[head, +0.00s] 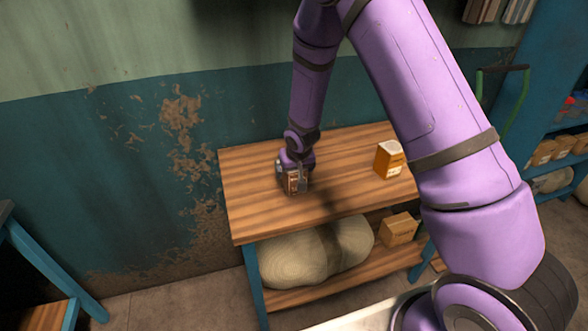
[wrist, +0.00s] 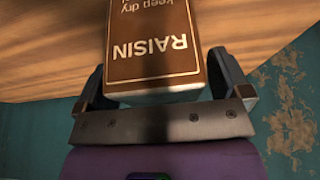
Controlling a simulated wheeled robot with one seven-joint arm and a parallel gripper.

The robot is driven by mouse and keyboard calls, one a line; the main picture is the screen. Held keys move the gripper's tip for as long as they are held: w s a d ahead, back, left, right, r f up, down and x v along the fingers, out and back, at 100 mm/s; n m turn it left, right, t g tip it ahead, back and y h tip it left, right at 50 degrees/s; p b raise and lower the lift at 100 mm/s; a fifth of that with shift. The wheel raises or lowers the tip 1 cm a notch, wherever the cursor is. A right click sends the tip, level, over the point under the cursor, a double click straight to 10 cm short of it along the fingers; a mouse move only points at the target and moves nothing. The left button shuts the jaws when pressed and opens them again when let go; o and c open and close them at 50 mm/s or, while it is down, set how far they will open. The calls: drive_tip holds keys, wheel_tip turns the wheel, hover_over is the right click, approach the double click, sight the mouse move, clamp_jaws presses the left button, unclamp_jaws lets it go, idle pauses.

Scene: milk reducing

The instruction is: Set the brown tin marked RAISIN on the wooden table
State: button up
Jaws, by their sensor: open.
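The brown tin marked RAISIN (wrist: 152,45) is between the fingers of my gripper (wrist: 168,85) in the wrist view, its lettering upside down. The fingers stand apart on either side of the tin, with a visible gap at least on the right. In the head view the tin (head: 293,184) is on the left part of the wooden table (head: 340,200), under my gripper (head: 296,178). It looks upright on the tabletop. My gripper partly hides it there.
An orange-brown box with a pale top (head: 389,159) stands on the table to the right. A lower shelf holds a pale sack (head: 300,258) and another box (head: 399,229). The tabletop around the tin is clear. A blue shelf unit (head: 540,100) stands at the right.

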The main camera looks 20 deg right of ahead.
drive_tip(key=v, duration=1.2)
drive_tip(key=s+d+r, duration=0.3)
drive_tip(key=s+r, duration=0.4)
drive_tip(key=r, duration=0.3)
drive_tip(key=s+d+r, duration=0.3)
drive_tip(key=s+r, duration=0.3)
drive_tip(key=r, duration=0.4)
drive_tip(key=s+d+r, duration=0.1)
drive_tip(key=s+r, duration=0.2)
drive_tip(key=s, duration=0.7)
drive_tip(key=s+r, duration=0.4)
drive_tip(key=s, duration=0.6)
drive_tip(key=shift+d+r+t, duration=0.2)
drive_tip(key=shift+d+t, duration=0.2)
